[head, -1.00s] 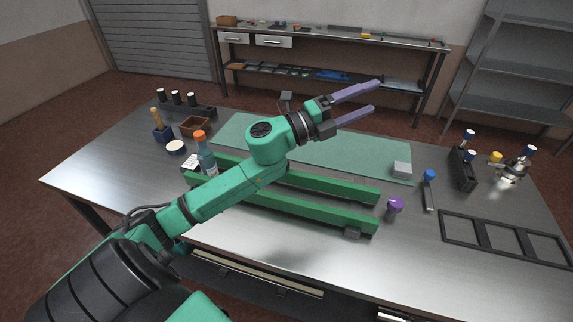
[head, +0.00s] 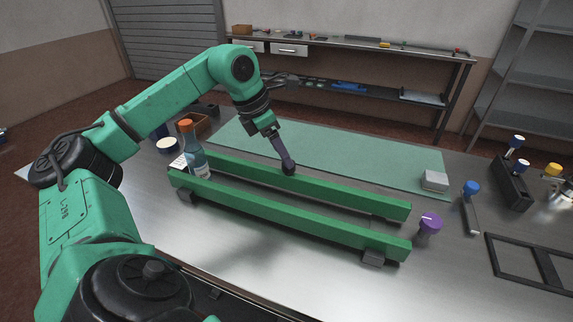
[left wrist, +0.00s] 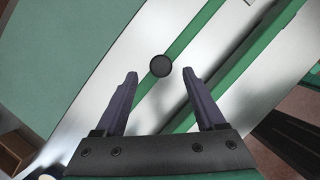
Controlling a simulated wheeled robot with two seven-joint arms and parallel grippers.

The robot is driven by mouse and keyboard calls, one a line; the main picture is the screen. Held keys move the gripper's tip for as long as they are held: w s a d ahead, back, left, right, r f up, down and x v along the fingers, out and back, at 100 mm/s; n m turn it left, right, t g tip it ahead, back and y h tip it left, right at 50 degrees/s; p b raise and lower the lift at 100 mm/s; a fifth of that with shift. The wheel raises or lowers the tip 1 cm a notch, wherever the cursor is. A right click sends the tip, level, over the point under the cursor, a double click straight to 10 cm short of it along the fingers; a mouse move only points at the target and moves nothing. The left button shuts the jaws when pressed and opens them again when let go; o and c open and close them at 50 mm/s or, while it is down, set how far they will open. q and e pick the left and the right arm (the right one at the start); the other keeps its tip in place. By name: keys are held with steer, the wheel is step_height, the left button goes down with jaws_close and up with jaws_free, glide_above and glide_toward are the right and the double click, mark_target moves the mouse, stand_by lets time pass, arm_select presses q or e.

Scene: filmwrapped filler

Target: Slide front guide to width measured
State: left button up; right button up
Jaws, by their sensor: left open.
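Two long green guide rails lie roughly parallel on the metal table: a nearer rail (head: 300,222) and a farther rail (head: 340,189). A round black knob (left wrist: 161,66) shows on the farther rail; it also shows in the head view (head: 289,168). My left gripper (left wrist: 160,74) is open and points down, its purple fingers on either side of the knob, near it. I cannot tell whether they touch it. In the head view my left gripper (head: 288,165) hides part of the farther rail. My right gripper is not in view.
A bottle with an orange cap (head: 193,150) stands by the rails' left end. A purple knob-topped piece (head: 429,226) stands by their right end. A green mat (head: 350,158) lies behind. A grey block (head: 434,181) and a black frame (head: 525,262) are to the right.

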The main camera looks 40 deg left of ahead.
mark_target(289, 176)
arm_select(q)
steer(key=x, duration=0.3)
steer(key=shift+w+d+f, duration=0.15)
steer(key=shift+f, duration=0.15)
jaws_close()
stand_by(1.2)
